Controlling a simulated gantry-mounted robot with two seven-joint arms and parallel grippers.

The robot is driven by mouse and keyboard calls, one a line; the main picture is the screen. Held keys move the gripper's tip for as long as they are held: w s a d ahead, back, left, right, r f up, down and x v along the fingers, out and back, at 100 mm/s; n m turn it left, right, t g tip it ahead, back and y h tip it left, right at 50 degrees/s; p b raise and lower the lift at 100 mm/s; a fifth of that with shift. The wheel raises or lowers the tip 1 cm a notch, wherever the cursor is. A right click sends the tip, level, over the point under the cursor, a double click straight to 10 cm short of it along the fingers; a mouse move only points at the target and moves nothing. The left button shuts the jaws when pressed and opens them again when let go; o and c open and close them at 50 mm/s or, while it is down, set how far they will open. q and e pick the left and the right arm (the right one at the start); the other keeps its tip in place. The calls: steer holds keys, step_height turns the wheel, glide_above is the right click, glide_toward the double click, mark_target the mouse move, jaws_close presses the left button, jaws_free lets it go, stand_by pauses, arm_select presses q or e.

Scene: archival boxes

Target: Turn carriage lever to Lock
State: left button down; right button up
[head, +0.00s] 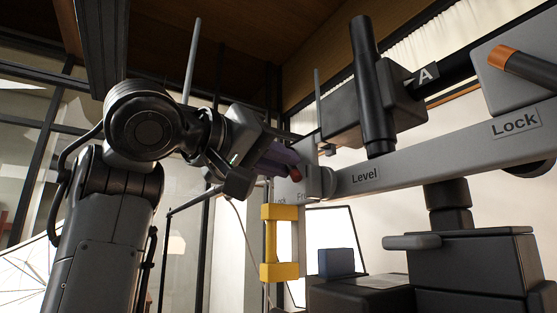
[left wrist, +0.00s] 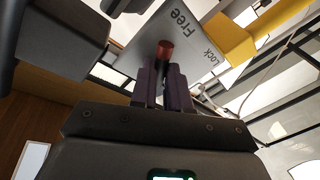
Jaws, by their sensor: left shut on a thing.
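The carriage lever has a red end (head: 295,172), which also shows in the left wrist view (left wrist: 165,50). It sits in front of a grey plate (left wrist: 195,45) marked "Free" and "Lock". In the head view the plate (head: 289,190) is partly hidden. My left gripper (head: 286,163) reaches in from the left. Its purple fingers, also in the left wrist view (left wrist: 164,80), are shut on the lever, with the red end showing just beyond the fingertips. The lever's shaft is hidden. My right gripper is not in view.
A yellow bracket (head: 265,243) hangs just below the plate. Dark boxes (head: 470,265) stand lower right.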

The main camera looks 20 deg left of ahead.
arm_select(q)
steer(key=shift+f, duration=0.1)
steer(key=m+b, duration=0.1)
steer(key=m, duration=0.1)
steer(key=a+m+b, duration=0.1)
steer(key=m+b, duration=0.1)
steer(key=m, duration=0.1)
steer(key=w+f+m+t+h+b, duration=0.1)
steer(key=m, duration=0.1)
steer(key=shift+w+a+b, duration=0.1)
steer(key=shift+a+b, duration=0.25)
steer(key=m, duration=0.2)
steer(key=m+h, duration=0.1)
steer(key=shift+w+a+r, duration=0.15)
steer(key=shift+w+a, duration=0.1)
steer(key=shift+a, duration=0.1)
steer(key=shift+w+a+r+m+h+p, duration=0.1)
steer(key=shift+a+m+h+p, duration=0.2)
steer(key=shift+m, duration=0.65)
steer(key=shift+w+d+r+m+h+p, duration=0.15)
steer(key=shift+m+h, duration=0.2)
steer(key=shift+m, duration=0.55)
steer(key=shift+w+a+f+m+h+p, duration=0.1)
steer(key=shift+a+m+h+p, duration=0.2)
steer(key=shift+m, duration=0.65)
steer(key=shift+s, duration=0.1)
steer(key=c, duration=1.4)
jaws_free()
steer(key=shift+d, duration=0.1)
